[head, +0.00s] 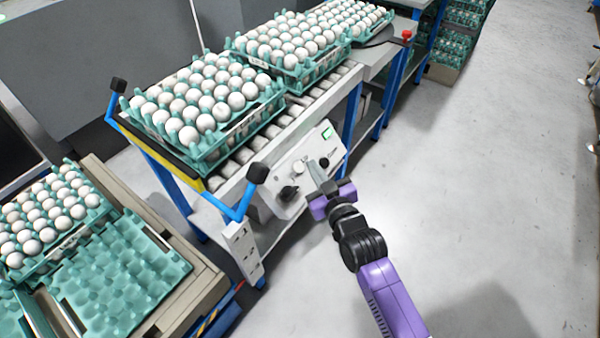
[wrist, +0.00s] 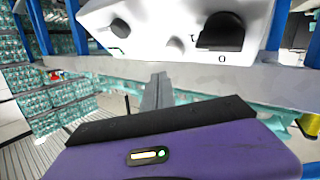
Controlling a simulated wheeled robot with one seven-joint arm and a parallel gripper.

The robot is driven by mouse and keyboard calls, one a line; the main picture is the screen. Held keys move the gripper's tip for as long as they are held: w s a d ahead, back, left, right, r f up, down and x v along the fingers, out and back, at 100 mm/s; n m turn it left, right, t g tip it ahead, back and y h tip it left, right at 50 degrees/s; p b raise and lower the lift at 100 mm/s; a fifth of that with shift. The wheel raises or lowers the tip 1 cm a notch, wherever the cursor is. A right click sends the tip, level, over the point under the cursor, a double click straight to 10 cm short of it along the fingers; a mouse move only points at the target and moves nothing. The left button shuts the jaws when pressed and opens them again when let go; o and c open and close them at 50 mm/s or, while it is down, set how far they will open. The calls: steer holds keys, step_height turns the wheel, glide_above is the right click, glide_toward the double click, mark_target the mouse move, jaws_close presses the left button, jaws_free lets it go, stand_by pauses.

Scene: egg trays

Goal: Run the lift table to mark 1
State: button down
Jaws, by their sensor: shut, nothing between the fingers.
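A white control box (head: 300,172) is fixed to the side of the roller conveyor. It carries a large black knob (head: 288,193), a pale round button (head: 299,167), a smaller black knob (head: 324,162) and a green-lit display (head: 327,134). In the wrist view, the large knob (wrist: 221,32) has the marks 1 and 0 beside it. The pale button (wrist: 175,45) lies between it and the small knob (wrist: 120,28). My gripper (head: 313,167) is shut and empty in front of the box. Its fingers (wrist: 158,82) appear apart from the controls. I cannot tell which thing is the lift table.
Teal trays of white eggs (head: 205,150) stand on the roller conveyor (head: 300,100). A blue handle (head: 240,212) juts out left of the box. A wooden-edged stand (head: 190,285) at lower left holds more trays. The grey floor (head: 480,200) at right is clear.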

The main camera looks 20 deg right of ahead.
mark_target(298, 167)
steer(key=shift+w+a+f+b, duration=0.4)
steer(key=shift+w+f+b, duration=0.15)
steer(key=shift+f, duration=0.1)
stand_by(1.7)
steer(key=shift+w+a+f+b, duration=0.2)
steer(key=shift+w+f+b, duration=0.05)
steer(key=shift+f+b, duration=0.1)
